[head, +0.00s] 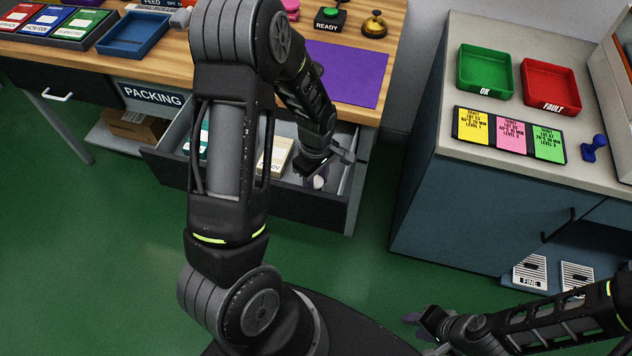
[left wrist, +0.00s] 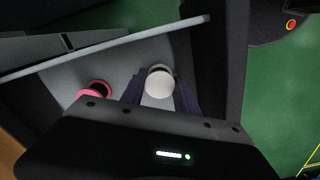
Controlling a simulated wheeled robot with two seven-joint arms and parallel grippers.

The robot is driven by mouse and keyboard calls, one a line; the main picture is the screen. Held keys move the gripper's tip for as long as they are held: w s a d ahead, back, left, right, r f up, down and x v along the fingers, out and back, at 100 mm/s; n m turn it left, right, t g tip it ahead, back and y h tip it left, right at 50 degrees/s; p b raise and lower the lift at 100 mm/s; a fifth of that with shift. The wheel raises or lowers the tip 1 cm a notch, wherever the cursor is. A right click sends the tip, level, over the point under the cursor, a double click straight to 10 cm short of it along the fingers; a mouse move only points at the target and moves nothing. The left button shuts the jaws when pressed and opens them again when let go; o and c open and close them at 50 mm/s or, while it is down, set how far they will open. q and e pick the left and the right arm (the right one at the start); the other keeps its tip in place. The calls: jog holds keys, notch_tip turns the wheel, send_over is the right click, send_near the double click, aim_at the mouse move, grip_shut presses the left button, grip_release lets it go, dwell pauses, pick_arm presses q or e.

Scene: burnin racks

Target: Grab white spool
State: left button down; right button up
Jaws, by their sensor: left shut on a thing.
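The white spool (left wrist: 159,82) sits between the two dark fingers of my left gripper in the left wrist view, with its round pale end up. My left gripper (head: 317,180) reaches down into the right end of the open drawer (head: 300,205) and is shut on the spool. In the head view the spool is mostly hidden by the gripper. A pink spool (left wrist: 95,90) lies in the drawer beside the gripper, partly covered by the gripper body. My right gripper (head: 420,325) is low at the bottom right of the head view, away from the drawer; its finger opening is unclear.
The drawer wall (left wrist: 110,48) runs close beside the gripper. Boxes (head: 274,155) lie further left in the drawer. The wooden bench (head: 345,110) with a purple mat (head: 347,72) is above it. A blue cabinet (head: 480,210) stands to the right, past a strip of green floor.

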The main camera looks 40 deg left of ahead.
aim_at(316, 182)
pick_arm(q)
notch_tip(316, 182, up, 10)
dwell(0.5)
dwell(0.4)
